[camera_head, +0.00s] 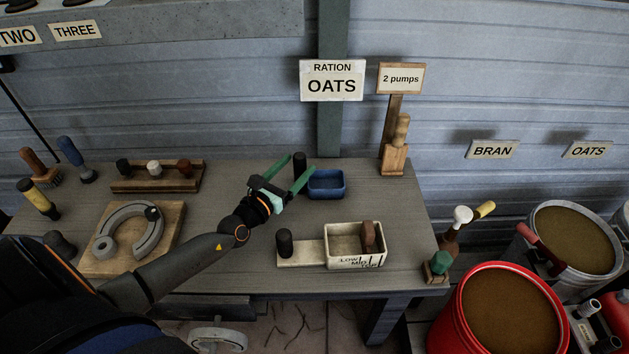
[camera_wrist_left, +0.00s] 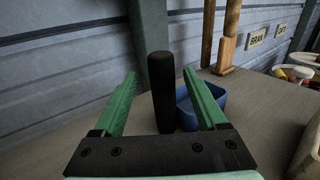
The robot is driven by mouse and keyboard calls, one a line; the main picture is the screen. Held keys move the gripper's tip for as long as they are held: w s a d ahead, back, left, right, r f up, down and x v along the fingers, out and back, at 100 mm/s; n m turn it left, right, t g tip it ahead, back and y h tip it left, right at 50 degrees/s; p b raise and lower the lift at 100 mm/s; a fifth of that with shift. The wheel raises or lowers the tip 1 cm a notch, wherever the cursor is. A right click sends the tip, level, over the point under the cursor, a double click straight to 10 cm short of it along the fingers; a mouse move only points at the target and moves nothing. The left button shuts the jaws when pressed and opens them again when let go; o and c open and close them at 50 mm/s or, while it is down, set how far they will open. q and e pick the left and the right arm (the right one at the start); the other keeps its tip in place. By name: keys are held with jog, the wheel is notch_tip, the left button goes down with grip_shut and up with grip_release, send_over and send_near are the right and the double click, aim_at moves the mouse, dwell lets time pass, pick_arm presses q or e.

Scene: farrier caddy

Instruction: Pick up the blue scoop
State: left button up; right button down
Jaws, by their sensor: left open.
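The blue scoop (camera_head: 327,185) stands on the table near its back edge, with an upright black handle (camera_head: 300,163) at its left. My left gripper (camera_head: 292,169) has its green fingers open, reaching toward the handle from the front left. In the left wrist view the handle (camera_wrist_left: 162,92) stands upright between the two open fingers (camera_wrist_left: 160,76), nearer the right one. I cannot tell whether the fingers reach fully around it. The blue scoop's tray (camera_wrist_left: 207,104) shows behind the right finger, partly hidden. My right gripper is not in view.
A cream box scoop (camera_head: 355,262) with a black handle stands at the table's front right. A wooden rack (camera_head: 156,184) with knobs and a horseshoe board (camera_head: 178,220) lie left. A wooden post (camera_head: 394,160) stands back right. Red and grey buckets stand off the table, right.

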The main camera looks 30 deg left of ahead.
pick_arm(q)
send_over(320, 173)
jog(key=s+a, duration=0.2)
jog(key=a, duration=0.1)
jog(key=shift+s+d+f, duration=0.1)
jog(key=shift+d+f, duration=0.05)
jog(key=shift+d, duration=0.1)
grip_shut()
dwell(1.0)
